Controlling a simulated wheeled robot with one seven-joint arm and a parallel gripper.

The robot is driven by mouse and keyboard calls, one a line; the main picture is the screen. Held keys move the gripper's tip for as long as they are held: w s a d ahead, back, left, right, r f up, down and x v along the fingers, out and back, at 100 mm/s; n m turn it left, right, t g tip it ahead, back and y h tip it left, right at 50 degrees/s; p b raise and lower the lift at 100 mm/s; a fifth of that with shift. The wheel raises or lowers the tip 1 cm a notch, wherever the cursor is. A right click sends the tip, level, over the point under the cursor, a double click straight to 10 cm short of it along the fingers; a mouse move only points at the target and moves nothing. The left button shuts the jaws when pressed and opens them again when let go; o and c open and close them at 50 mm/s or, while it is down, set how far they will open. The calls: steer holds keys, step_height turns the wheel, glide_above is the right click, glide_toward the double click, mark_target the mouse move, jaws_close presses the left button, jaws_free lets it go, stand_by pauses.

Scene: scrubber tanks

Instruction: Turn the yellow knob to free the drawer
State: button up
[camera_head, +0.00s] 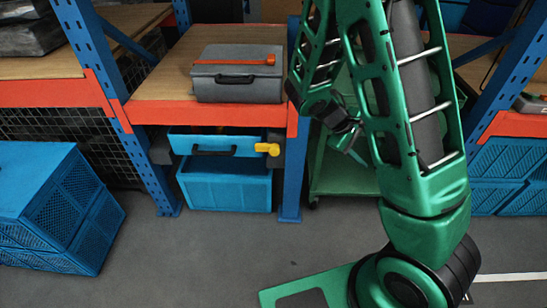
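The yellow knob (267,149) is at the right end of the front of a blue drawer (187,143). The drawer hangs under the orange-edged shelf and has a dark handle (213,151) across its front. The drawer looks closed or nearly so. My gripper (351,143) is to the right of the knob, apart from it, beyond the blue rack post. I see nothing held.
A grey case (238,85) with an orange bar stands on the shelf (160,91) above the drawer. A blue crate (228,190) is below it. A blue rack post (292,165) stands between knob and gripper. Another blue crate (62,215) is at left. The floor in front is clear.

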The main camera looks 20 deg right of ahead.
steer(key=w+a+f+n+t+h, duration=0.3)
steer(key=w+f+n+h, duration=0.15)
steer(key=w+n, duration=0.2)
steer(key=n+t+y, duration=0.7)
steer(key=n+t, duration=0.9)
steer(key=n, duration=0.8)
glide_toward(273, 153)
steer(key=x, duration=0.8)
steer(key=shift+w+d, duration=0.25)
steer(key=shift+d, duration=0.05)
jaws_close()
steer(key=shift+a, duration=0.1)
steer(key=shift+a, duration=0.1)
